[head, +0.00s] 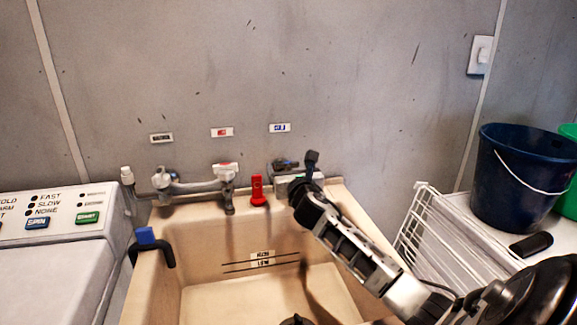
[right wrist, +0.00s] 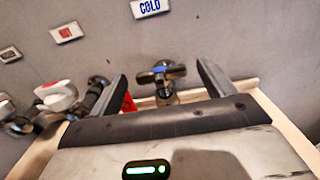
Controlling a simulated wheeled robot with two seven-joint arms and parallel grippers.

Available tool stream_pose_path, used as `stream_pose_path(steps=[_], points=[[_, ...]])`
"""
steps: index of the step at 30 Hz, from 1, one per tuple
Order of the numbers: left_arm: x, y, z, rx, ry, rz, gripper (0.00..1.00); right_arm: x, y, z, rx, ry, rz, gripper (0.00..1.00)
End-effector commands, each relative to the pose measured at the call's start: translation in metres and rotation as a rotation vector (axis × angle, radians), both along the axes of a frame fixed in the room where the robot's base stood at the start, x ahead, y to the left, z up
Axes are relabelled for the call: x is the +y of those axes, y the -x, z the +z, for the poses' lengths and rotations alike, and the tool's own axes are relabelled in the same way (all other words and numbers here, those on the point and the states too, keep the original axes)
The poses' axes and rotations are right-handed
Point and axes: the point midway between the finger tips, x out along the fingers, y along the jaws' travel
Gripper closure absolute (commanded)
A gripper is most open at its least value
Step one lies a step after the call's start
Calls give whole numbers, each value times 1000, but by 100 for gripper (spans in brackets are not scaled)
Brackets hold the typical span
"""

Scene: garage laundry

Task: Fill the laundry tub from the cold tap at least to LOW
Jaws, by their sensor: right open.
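The beige laundry tub (head: 150,285) stands in the middle of the head view, with HIGH and LOW lines (head: 262,260) on its back wall. No water shows in the visible part of the tub. The cold tap (head: 284,164) is on the wall below a blue-lettered label, partly hidden by my right gripper (head: 300,172). In the right wrist view the cold tap's cross handle (right wrist: 162,73) shows between and beyond the open, empty fingers (right wrist: 161,78). I cannot tell whether they touch it. The spout (head: 229,205) hangs over the tub's back edge. My left gripper is not in view.
A red-marked tap (head: 225,170) and a red item (head: 257,190) are left of the cold tap. A washer (head: 55,215) stands left, a blue-topped black hook (head: 146,238) on the tub's rim. At right are a wire rack (head: 430,235) and a blue bucket (head: 510,185).

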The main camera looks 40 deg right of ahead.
Motion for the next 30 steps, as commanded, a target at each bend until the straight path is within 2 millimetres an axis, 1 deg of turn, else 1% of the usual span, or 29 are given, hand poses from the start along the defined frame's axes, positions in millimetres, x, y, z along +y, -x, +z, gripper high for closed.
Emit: stream_pose_path(steps=[3,6,14,17,18,19,25,30], points=[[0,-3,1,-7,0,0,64,-5,-9,0,0,0,0,18],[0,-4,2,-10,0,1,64,-6,-12,0,0,1,1,18],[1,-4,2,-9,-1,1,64,-7,-13,0,0,1,2,18],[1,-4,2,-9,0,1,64,-7,-13,0,0,1,1,43],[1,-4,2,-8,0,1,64,-7,-13,0,0,1,1,54],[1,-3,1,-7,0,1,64,-7,-13,0,0,1,1,63],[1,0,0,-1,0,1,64,-7,-13,0,0,1,6,63],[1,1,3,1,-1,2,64,-8,-12,1,2,3,40,63]])
